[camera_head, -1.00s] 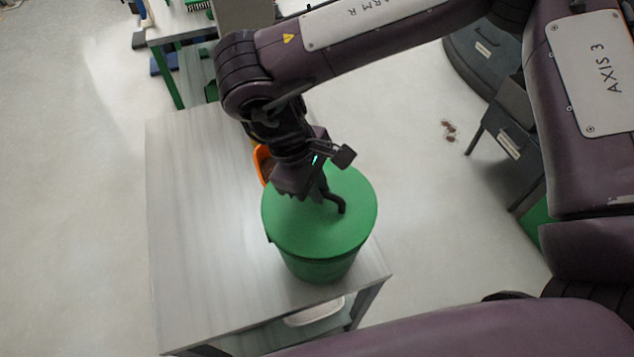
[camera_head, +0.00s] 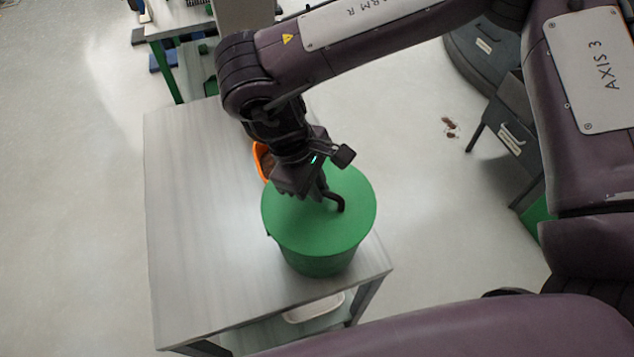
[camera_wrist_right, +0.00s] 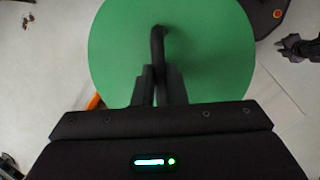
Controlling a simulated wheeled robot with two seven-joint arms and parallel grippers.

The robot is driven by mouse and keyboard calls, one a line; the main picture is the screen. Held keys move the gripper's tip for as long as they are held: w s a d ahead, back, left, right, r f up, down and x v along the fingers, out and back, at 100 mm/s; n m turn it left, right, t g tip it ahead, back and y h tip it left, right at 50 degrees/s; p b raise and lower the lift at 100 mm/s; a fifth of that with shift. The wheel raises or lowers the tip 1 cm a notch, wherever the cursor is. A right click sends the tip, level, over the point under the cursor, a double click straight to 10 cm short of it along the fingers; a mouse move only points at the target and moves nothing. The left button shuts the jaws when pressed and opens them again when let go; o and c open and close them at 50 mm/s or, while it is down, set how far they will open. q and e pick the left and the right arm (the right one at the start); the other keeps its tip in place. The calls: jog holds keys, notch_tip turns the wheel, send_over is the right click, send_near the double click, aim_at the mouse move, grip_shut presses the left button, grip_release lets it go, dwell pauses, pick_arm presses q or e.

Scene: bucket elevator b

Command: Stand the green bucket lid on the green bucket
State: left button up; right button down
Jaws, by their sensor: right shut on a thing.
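The green bucket lid (camera_head: 305,222) is a flat round disc with a dark bent handle (camera_head: 335,203) on top. It lies over the top of the green bucket (camera_head: 318,262), which stands on the grey table. I cannot tell whether the lid is fully seated or just above the rim, since it hides the rim. My right gripper (camera_head: 323,192) is shut on the lid's handle from above. In the right wrist view the lid (camera_wrist_right: 205,55) fills the middle, with the fingers (camera_wrist_right: 158,82) closed around the handle. My left gripper does not show.
The grey table (camera_head: 195,230) has free room left of the bucket. An orange container (camera_head: 262,160) stands behind the bucket, partly hidden by my right arm. A white tray (camera_head: 313,308) lies on the lower shelf. Another table with green legs stands at the back left.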

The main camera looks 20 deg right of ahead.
aim_at(306, 201)
jog(key=shift+f, duration=0.3)
jog(key=c, duration=1.4)
grip_release()
jog(key=shift+r, duration=0.15)
jog(key=shift+w+a+r+b, duration=0.1)
jog(key=shift+r+b, duration=0.2)
jog(key=shift+b, duration=0.05)
jog(key=b+v, duration=0.1)
jog(key=v, duration=0.6)
